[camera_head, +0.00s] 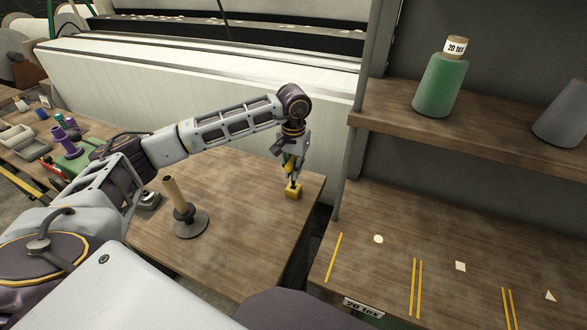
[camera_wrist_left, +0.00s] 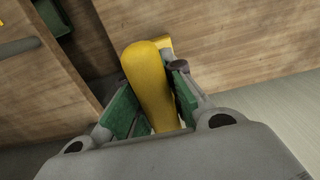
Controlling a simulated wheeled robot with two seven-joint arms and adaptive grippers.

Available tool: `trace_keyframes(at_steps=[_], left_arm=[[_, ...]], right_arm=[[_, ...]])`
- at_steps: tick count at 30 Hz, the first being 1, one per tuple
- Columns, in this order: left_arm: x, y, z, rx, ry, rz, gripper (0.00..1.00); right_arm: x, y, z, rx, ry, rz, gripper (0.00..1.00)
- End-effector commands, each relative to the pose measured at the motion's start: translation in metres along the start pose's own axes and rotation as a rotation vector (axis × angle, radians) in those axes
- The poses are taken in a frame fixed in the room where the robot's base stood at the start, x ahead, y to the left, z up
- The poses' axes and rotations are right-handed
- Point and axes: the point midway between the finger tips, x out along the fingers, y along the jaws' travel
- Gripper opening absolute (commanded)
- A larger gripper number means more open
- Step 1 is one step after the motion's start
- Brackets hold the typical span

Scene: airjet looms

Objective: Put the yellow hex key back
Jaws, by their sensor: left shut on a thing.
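My left gripper (camera_head: 291,164) is above the far right part of the wooden table, shut on the yellow hex key. The key's thick yellow handle (camera_wrist_left: 150,80) sits between the green finger pads in the left wrist view. A small yellow block (camera_head: 293,193) stands on the table directly below the gripper. A short dark piece shows between the gripper and the block; I cannot tell whether the key's tip is in the block or just above it. In the wrist view the handle hides most of the block. My right gripper is not in view.
A spindle stand with a tan tube (camera_head: 175,193) stands on the table (camera_head: 240,240) left of the block. A gap separates this table from the shelf unit on the right (camera_head: 400,275), which holds a green cone (camera_head: 440,84). A white loom panel (camera_head: 200,90) is behind.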

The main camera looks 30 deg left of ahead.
Motion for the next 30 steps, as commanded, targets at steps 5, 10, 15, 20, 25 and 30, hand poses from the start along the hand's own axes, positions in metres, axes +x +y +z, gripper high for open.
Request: trace_keyframes(at_steps=[5, 10, 15, 20, 25, 30], left_arm=[[0.000, 0.000, 0.000, 0.000, 0.000, 0.000, 0.00], [0.001, 0.000, 0.000, 0.000, 0.000, 0.000, 0.00], [0.005, 0.000, 0.000, 0.000, 0.000, 0.000, 0.00], [0.010, 0.000, 0.000, 0.000, 0.000, 0.000, 0.00], [0.015, 0.000, 0.000, 0.000, 0.000, 0.000, 0.00], [0.020, 0.000, 0.000, 0.000, 0.000, 0.000, 0.00]], right_arm=[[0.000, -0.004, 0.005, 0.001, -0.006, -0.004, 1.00], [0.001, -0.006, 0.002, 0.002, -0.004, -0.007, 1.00], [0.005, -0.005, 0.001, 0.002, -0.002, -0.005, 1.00], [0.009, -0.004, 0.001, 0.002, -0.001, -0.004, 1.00], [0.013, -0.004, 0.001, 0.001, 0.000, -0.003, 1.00], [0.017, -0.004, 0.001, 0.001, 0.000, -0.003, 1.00]])
